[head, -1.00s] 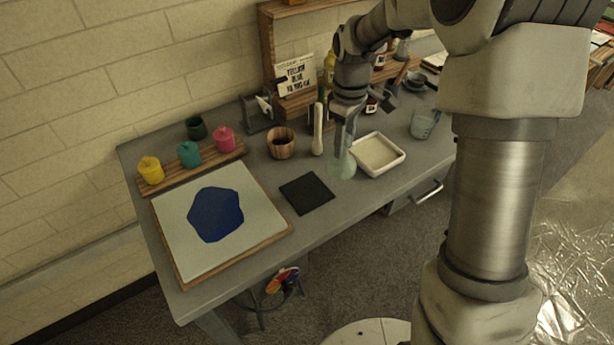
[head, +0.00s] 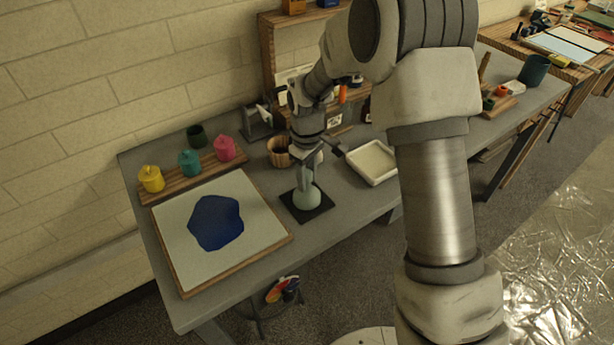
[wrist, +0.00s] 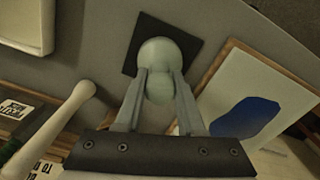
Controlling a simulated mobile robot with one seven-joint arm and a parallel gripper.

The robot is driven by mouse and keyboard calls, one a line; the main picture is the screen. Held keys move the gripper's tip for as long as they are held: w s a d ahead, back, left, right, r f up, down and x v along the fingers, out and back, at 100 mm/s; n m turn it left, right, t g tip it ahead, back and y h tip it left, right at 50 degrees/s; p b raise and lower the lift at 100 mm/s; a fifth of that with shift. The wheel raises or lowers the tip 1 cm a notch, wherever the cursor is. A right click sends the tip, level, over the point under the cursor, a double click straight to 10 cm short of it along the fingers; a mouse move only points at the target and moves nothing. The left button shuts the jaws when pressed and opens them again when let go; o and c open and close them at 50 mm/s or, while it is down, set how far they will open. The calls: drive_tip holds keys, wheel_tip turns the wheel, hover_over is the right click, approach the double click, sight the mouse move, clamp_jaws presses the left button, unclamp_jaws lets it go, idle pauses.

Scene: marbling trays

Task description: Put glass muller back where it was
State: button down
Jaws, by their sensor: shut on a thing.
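The glass muller (head: 306,198) is pale green and translucent, with a round base. My gripper (head: 304,172) is shut on its upper part. The muller stands upright over the black square mat (head: 325,207) on the grey table; I cannot tell whether it touches the mat. In the wrist view the muller (wrist: 160,60) is between the two fingers of my gripper (wrist: 160,84), and the black mat (wrist: 143,30) shows around it.
A board with a blue patch (head: 260,242) lies left of the mat. A white tray (head: 396,172) is to the right. A wooden cup (head: 277,154) stands behind. Yellow (head: 151,179), teal (head: 189,162) and pink (head: 225,149) pots stand on a wooden rack.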

drive_tip(key=shift+f, duration=0.2)
drive_tip(key=c, duration=0.5)
unclamp_jaws()
drive_tip(key=shift+r, duration=0.1)
drive_tip(key=shift+r, duration=0.1)
wheel_tip(320, 180, up, 12)
drive_tip(key=shift+f, duration=0.1)
drive_tip(key=s+d+r+m+t, duration=0.35)
drive_tip(key=s+d+r, duration=0.45)
drive_tip(key=s+r, duration=0.3)
drive_tip(key=s+d+m, duration=0.2)
drive_tip(key=s, duration=0.2)
drive_tip(key=s+d+r+m+t, duration=0.1)
drive_tip(key=s+d+m, duration=0.1)
drive_tip(key=s, duration=0.3)
drive_tip(key=s+d+r+m+t, duration=0.1)
drive_tip(key=s+d+m, duration=0.1)
drive_tip(key=s, duration=0.3)
drive_tip(key=shift+d+m, duration=0.15)
drive_tip(key=shift+m, duration=0.3)
